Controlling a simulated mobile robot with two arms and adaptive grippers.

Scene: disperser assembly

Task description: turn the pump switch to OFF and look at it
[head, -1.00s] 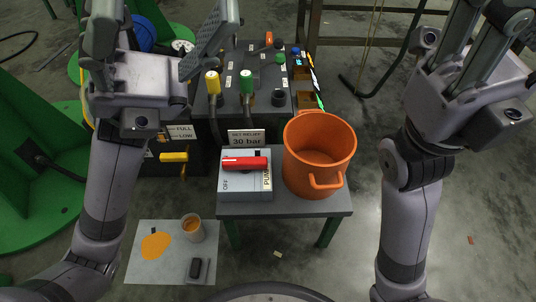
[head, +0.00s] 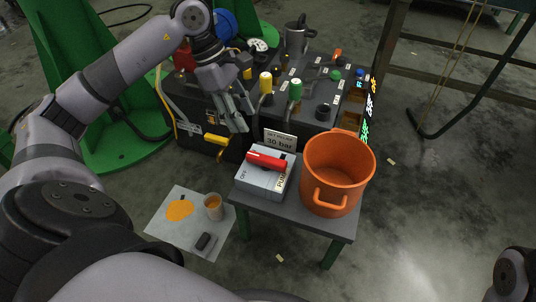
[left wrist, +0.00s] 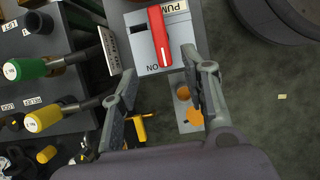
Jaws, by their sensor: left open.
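The pump switch is a red handle (head: 267,161) on a grey box (head: 256,182) marked PUMP, on a small grey table. In the head view the handle lies roughly left to right, and OFF is at the box's front left, apart from it. In the left wrist view the red handle (left wrist: 159,35) ends beside letters reading ON. My left gripper (head: 240,118) is open and empty, behind and left of the box, not touching the handle. Its open fingers (left wrist: 162,82) frame the space below the box in the left wrist view. My right gripper is out of view.
An orange pot (head: 337,170) stands right of the box on the same table (head: 290,218). Behind are a yellow valve handle (head: 266,82), a green one (head: 295,90) and a "30 bar" sign (head: 280,140). A cup (head: 213,207) stands on a floor sheet at front left.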

